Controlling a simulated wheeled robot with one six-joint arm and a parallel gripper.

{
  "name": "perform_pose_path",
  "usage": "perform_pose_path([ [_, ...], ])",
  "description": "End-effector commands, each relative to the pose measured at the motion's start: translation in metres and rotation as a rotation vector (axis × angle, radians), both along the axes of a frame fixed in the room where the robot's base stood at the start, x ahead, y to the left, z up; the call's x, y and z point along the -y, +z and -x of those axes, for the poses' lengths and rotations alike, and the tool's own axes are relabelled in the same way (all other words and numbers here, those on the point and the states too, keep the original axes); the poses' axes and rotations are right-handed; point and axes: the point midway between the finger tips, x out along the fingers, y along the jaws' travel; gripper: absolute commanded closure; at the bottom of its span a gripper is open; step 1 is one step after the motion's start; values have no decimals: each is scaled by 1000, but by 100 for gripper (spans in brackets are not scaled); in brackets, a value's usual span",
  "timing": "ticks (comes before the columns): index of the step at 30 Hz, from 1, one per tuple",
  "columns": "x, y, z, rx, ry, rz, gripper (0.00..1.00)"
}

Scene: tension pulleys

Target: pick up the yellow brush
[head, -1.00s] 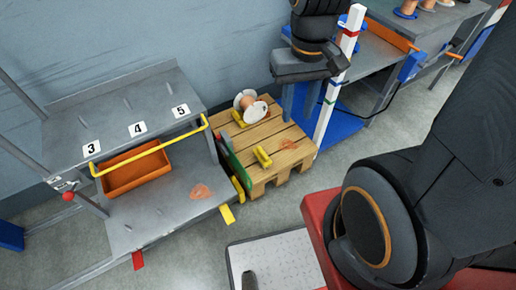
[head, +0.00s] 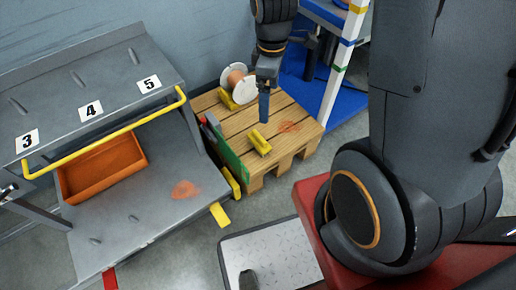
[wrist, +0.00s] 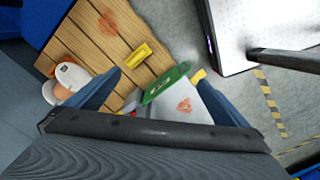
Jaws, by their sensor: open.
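A small yellow piece (head: 259,142), which I take for the yellow brush, lies on the wooden pallet near its front edge; bristles are too small to make out. It also shows in the wrist view (wrist: 139,54), above and between the fingers. My gripper (head: 264,108) is above the pallet, just behind the yellow piece in the head view, and apart from it.
A white-flanged copper spool (head: 238,84) stands at the pallet's back, with another yellow piece (head: 227,100) beside it. A green panel (head: 226,150) edges the pallet's left side (head: 285,110). A grey shelf with an orange bin (head: 104,168) is left. A striped post (head: 340,60) stands right.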

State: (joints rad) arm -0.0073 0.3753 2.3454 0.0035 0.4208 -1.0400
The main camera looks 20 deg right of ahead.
Motion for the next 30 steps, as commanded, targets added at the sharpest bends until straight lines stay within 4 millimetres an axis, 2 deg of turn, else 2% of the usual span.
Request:
perform_pose_path([
  [1, 0, -32, -12, -4, 62, 0, 0],
  [12, 2, -182, -71, -2, 556, 1, 0],
  [15, 2, -215, -83, -2, 665, 1, 0],
  [18, 2, -239, -91, -1, 751, 1, 0],
  [21, 2, -253, -96, -1, 806, 1, 0],
  [30, 2, -281, -98, -1, 842, 1, 0],
])
